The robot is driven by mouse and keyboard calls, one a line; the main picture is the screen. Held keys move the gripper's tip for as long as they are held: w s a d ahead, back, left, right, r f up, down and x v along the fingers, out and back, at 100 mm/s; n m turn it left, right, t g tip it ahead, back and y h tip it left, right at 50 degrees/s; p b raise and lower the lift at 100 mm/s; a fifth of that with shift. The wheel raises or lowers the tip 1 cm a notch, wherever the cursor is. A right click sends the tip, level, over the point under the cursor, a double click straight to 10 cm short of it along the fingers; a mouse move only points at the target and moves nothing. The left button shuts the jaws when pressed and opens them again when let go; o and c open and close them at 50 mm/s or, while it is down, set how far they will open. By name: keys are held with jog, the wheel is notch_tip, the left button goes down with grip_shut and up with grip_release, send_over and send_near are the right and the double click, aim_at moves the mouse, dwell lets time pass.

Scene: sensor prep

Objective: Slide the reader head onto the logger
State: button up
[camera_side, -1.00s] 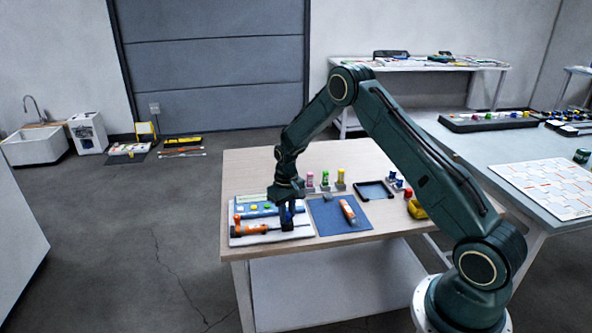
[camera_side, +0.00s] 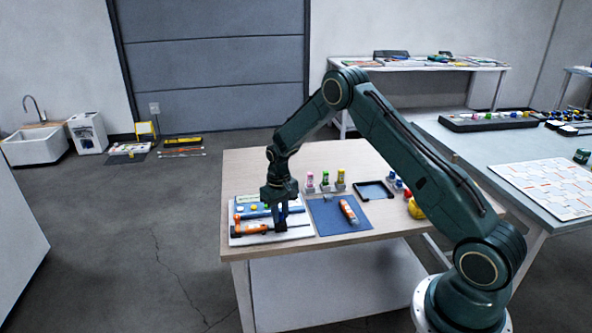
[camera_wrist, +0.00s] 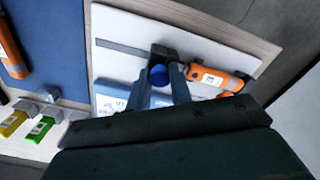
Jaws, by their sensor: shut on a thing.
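The logger (camera_side: 253,229), orange with a white label, lies on a white board on the table. It also shows in the wrist view (camera_wrist: 222,81). The reader head is a dark block (camera_wrist: 167,54) with a round blue knob, at the logger's end on a thin grey rail (camera_wrist: 118,47). My gripper (camera_wrist: 160,78) is shut on the reader head, with its fingers on either side of the blue knob. In the side view my gripper (camera_side: 281,222) is low over the board, just right of the logger. Whether block and logger touch or overlap is unclear.
A blue mat (camera_side: 325,222) right of the board holds another orange piece (camera_side: 348,212). Behind stand small pink, green and yellow-topped items (camera_side: 325,180) and a dark tray (camera_side: 374,191). A blue case (camera_side: 254,211) lies at the board's back.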

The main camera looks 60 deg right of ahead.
jog(key=shift+w+a, duration=0.7)
jog(key=shift+w, duration=0.05)
dwell(0.7)
jog(key=o, duration=0.7)
jog(key=shift+r, duration=0.1)
notch_tip(320, 180, up, 7)
dwell(1.1)
